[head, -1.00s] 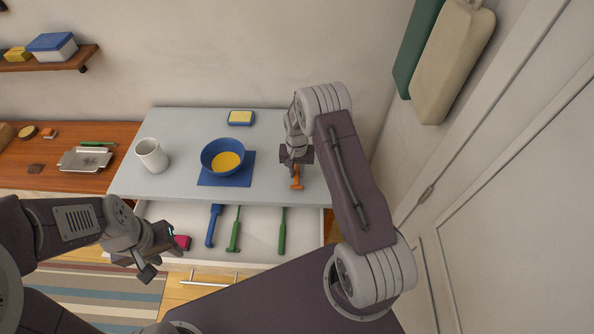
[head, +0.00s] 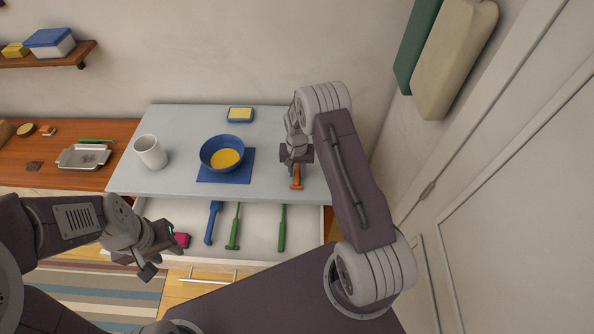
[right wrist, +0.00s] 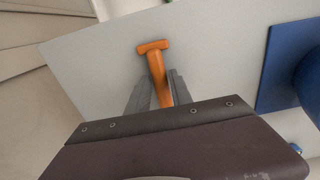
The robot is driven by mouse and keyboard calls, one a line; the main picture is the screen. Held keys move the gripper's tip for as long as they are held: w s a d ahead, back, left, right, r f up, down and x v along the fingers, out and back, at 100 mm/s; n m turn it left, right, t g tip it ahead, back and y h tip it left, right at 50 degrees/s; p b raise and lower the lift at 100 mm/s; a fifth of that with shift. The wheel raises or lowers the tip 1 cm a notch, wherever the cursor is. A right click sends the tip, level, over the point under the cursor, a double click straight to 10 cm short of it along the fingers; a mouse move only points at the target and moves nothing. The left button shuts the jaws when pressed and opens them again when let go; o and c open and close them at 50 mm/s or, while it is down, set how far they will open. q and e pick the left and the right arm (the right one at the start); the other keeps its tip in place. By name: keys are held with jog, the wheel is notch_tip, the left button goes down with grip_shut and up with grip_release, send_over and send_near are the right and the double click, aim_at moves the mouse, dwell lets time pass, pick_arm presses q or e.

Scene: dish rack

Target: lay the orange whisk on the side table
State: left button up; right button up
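The orange whisk (head: 296,183) is at my right gripper (head: 296,160), over the right part of the grey tabletop (head: 130,183). In the right wrist view the orange T-shaped end of the whisk (right wrist: 155,58) sticks out between the two grey fingers, which close in on both sides of its shaft. The rest of it is hidden by the gripper. I cannot tell whether it touches the tabletop. My left gripper (head: 163,252) is open and empty at the left front of the drawer. A brown wooden side table (head: 100,130) stands at the left.
A white mug (head: 150,152), a blue bowl (head: 216,143) on a blue mat (head: 243,176) and a sponge dish (head: 240,115) stand on the grey top. The open drawer (head: 262,218) holds blue and green utensils. A metal tray (head: 78,158) occupies part of the side table.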

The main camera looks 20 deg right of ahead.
jog(key=o, duration=0.6)
jog(key=shift+c, duration=0.2)
jog(key=shift+r, duration=0.1)
jog(key=shift+r, duration=0.35)
notch_tip(320, 180, up, 8)
jog(key=b, duration=0.2)
jog(key=shift+b, duration=0.3)
